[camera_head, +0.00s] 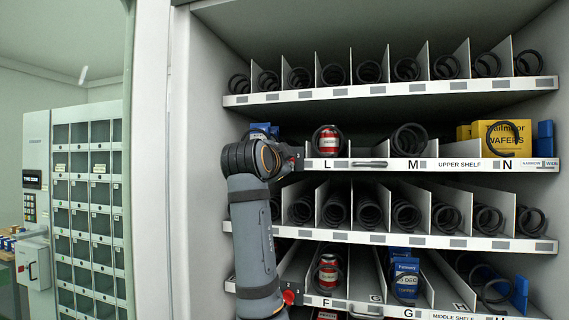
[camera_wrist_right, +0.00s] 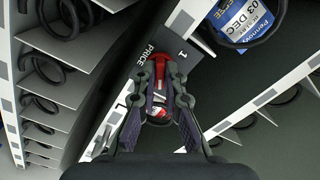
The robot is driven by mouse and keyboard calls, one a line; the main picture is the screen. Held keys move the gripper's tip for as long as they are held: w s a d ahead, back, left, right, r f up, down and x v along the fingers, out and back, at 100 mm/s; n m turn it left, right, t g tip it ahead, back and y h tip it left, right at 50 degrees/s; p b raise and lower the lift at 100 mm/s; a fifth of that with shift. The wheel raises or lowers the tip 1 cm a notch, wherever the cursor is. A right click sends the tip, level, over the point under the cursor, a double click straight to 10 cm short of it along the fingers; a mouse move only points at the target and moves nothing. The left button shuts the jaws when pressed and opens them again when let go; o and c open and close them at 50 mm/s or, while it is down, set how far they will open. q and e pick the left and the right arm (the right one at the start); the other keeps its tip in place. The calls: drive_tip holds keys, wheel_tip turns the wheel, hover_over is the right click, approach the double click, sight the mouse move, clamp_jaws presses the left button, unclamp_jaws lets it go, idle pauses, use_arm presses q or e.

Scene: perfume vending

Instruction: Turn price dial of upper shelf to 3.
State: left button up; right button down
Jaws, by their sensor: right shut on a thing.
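The upper shelf (camera_head: 455,164) carries the letters L, M and N on its front rail. My right gripper (camera_head: 284,156) is at the left end of this rail, and my arm covers most of that spot in the head view. In the right wrist view, my right gripper (camera_wrist_right: 158,88) is shut on a red price dial (camera_wrist_right: 157,62). The dial sits on a dark plate (camera_wrist_right: 182,50) marked PRICE, with a 1 showing beside it. Which number the dial points to cannot be told. My left gripper is not in view.
Another red dial (camera_head: 289,297) sits at the left end of the middle shelf rail (camera_head: 400,311), close to my arm. A red can (camera_head: 328,140) and yellow wafers boxes (camera_head: 500,135) stand on the upper shelf. Coil-filled shelves lie above and below. A locker cabinet (camera_head: 85,200) stands at left.

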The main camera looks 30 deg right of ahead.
drive_tip(key=shift+m, duration=0.3)
idle(0.4)
drive_tip(key=c, duration=1.4)
unclamp_jaws()
drive_tip(key=shift+c, duration=0.2)
drive_tip(key=shift+a, duration=0.1)
drive_tip(key=v, duration=0.7)
drive_tip(key=shift+s, duration=0.2)
drive_tip(key=shift+a, duration=0.1)
